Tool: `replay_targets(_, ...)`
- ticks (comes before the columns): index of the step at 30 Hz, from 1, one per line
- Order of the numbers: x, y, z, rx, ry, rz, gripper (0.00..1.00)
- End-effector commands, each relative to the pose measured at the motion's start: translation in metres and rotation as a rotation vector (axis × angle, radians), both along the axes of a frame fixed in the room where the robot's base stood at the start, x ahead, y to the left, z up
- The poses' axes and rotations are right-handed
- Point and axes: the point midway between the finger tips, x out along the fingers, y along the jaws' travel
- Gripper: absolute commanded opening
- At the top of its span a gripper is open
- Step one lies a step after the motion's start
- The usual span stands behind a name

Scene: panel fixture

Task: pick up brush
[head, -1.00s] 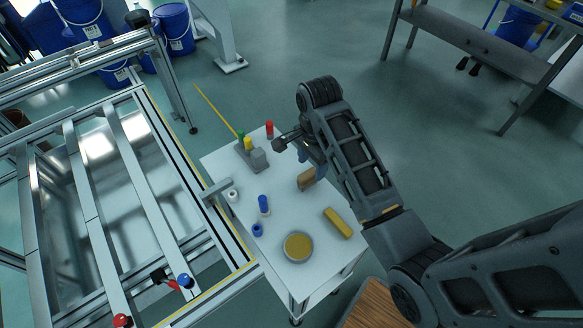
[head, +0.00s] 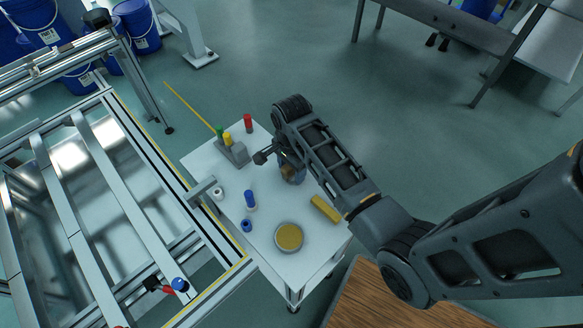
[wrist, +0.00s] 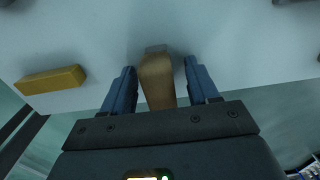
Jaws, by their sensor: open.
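The brush (wrist: 157,82) shows in the wrist view as a tan wooden piece with a greyish far end, on the white table. My gripper (wrist: 160,75) is open, with one blue finger on each side of the brush. Small gaps show between the fingers and the wood, and the brush's near end is hidden behind the gripper body. In the head view only a small brown part of the brush (head: 289,174) shows under my arm, and the fingers are mostly hidden there.
A yellow block (head: 324,209) and a round yellow-filled dish (head: 289,237) are on the white table (head: 262,215). A blue-capped bottle (head: 250,199), a blue ring (head: 246,225), a white roll (head: 217,193), a red cylinder (head: 248,122) and a grey holder (head: 236,152) stand nearby. A metal frame (head: 190,190) borders the table's left.

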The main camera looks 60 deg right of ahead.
Motion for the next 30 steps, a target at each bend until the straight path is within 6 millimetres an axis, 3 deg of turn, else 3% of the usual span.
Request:
replay_targets(3, -0.0001, 0.0, 0.0002, 0.0, 0.0, 0.0, 0.59)
replay_targets(21, 0.0, 0.0, 0.0005, 0.0, 0.0, 0.0, 0.01)
replay_targets(30, 0.0002, -0.0001, 0.0035, 0.0, 0.0, 0.0, 0.0)
